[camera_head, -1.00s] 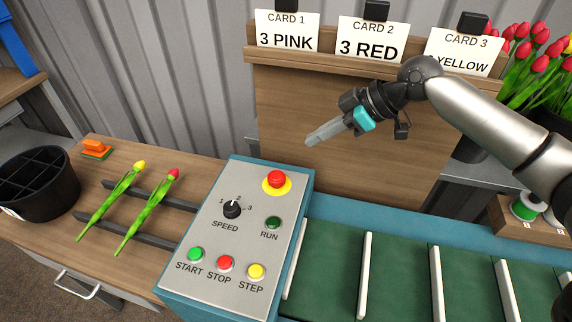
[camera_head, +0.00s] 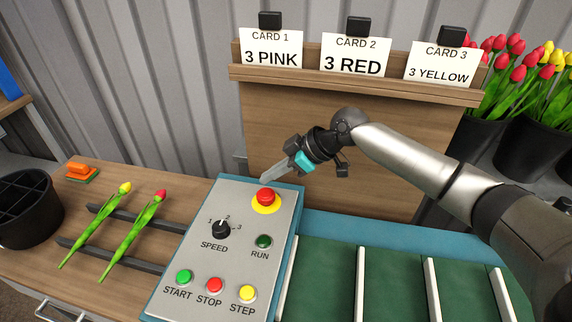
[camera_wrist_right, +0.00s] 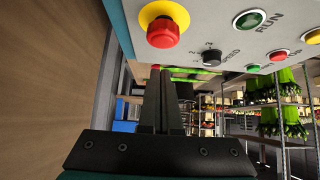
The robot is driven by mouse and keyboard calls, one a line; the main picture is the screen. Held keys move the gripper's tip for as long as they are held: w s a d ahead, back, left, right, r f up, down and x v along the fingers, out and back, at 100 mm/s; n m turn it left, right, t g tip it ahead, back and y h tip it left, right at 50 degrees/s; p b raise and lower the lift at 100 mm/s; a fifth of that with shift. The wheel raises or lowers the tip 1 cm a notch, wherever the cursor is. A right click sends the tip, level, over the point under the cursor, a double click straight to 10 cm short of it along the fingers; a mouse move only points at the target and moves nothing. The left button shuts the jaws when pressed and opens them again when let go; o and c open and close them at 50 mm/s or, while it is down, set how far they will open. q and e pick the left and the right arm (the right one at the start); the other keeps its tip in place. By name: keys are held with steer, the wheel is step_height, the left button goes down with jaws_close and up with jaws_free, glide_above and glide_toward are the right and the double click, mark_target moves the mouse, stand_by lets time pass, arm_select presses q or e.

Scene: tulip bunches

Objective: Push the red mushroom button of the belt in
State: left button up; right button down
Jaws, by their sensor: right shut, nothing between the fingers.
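The red mushroom button (camera_head: 265,196) sits on a yellow disc at the top of the grey control panel (camera_head: 190,250). In the right wrist view the red button (camera_wrist_right: 162,32) is at the top, beyond the fingertips. My right gripper (camera_head: 265,179) is shut and empty. Its fingertips are close above and behind the button in the head view. I cannot tell whether they touch it; in the wrist view the fingers (camera_wrist_right: 160,75) appear apart from it. My left gripper is not in view.
The panel also has a speed knob (camera_head: 221,229), a dark green RUN lamp (camera_head: 263,241) and green, red and yellow buttons in front. The green belt (camera_head: 325,275) lies right of it. Two tulips (camera_head: 132,235) lie on a rack at left. A wooden card board (camera_head: 330,140) stands behind.

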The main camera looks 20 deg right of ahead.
mark_target(262, 192)
steer(key=shift+d+f, duration=0.1)
steer(key=shift+f, duration=1.55)
steer(key=shift+s, duration=0.1)
